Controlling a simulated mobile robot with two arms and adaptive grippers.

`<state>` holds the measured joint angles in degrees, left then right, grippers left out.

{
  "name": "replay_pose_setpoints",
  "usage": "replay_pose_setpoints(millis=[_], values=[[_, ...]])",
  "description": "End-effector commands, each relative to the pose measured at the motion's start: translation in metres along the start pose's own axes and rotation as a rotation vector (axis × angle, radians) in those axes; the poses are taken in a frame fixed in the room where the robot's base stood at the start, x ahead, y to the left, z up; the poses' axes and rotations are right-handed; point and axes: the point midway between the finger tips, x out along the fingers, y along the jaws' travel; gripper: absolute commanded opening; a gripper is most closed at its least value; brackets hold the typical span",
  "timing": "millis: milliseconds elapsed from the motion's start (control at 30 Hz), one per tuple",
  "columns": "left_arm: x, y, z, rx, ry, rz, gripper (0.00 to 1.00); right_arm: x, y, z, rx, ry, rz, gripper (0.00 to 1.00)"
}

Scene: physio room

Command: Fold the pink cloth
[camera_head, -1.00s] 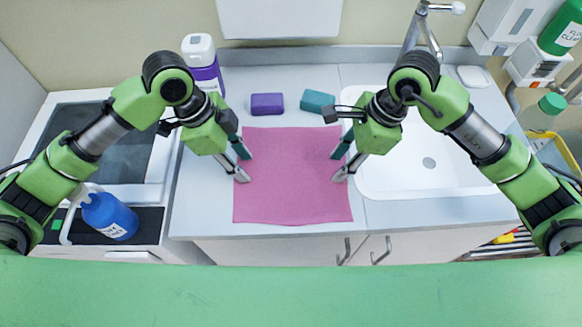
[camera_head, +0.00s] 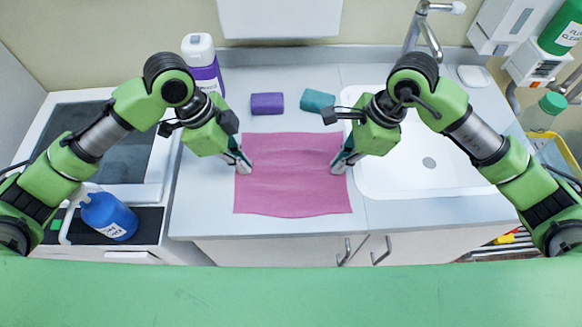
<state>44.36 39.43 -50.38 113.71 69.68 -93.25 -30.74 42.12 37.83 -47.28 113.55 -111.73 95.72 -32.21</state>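The pink cloth (camera_head: 292,192) lies on the grey counter in the middle of the view, spread out nearly flat, with faint creases running across it between the grippers. My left gripper (camera_head: 245,168) is at the cloth's left edge, its fingers closed together on the cloth. My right gripper (camera_head: 338,166) is at the cloth's right edge, level with the left one, its fingers also closed together on the cloth. The fingertips hide the small bits of edge between them.
A purple block (camera_head: 267,104) and a teal block (camera_head: 318,101) lie behind the cloth. A white bottle with a purple label (camera_head: 206,75) stands at the back left. The white sink (camera_head: 430,180) is close on the right. The counter's front strip (camera_head: 290,226) is clear.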

Motion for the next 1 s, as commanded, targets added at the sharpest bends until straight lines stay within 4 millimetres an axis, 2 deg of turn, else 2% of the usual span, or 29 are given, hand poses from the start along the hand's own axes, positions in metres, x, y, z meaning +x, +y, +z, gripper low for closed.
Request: replay_pose_setpoints(millis=[267, 700, 1000], values=[[-0.003, 0.001, 0.000, -0.002, -0.005, 0.005, 0.00, -0.004, 0.001, 0.001, 0.001, 0.002, 0.002, 0.00], [-0.037, 0.001, -0.011, -0.001, -0.003, 0.002, 0.00, -0.038, 0.000, 0.011, 0.000, 0.001, 0.001, 0.00], [-0.043, 0.000, -0.013, -0.001, -0.002, 0.002, 0.00, -0.043, 0.000, 0.013, 0.000, 0.001, 0.001, 0.00]])
